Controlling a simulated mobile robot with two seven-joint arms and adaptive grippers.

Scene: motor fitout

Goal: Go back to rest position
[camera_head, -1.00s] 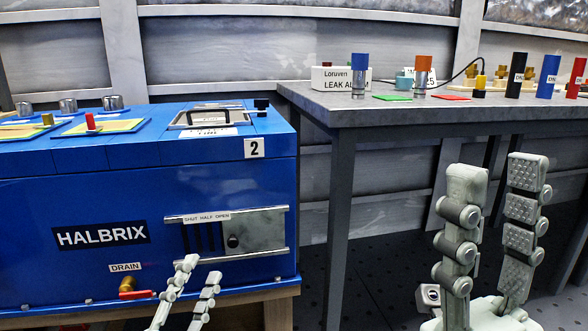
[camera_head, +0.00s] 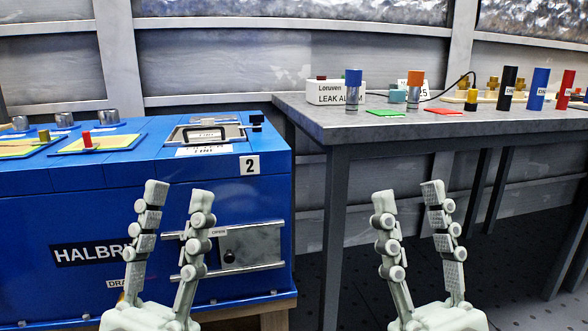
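My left gripper (camera_head: 172,190) is raised in front of the blue Halbrix box (camera_head: 70,215), its two fingers apart with nothing between them. My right gripper (camera_head: 407,203) is raised in front of the grey table (camera_head: 420,124), below the tabletop in the picture. Its fingers are apart and empty. Both grippers stand upright at about the same height, and neither appears to touch anything.
On the table stand a leak alarm box (camera_head: 336,92), a blue-topped cylinder (camera_head: 353,90), an orange-topped cylinder (camera_head: 415,90) and black (camera_head: 507,88), blue (camera_head: 538,89) and red (camera_head: 565,90) cylinders. Dark floor lies under the table.

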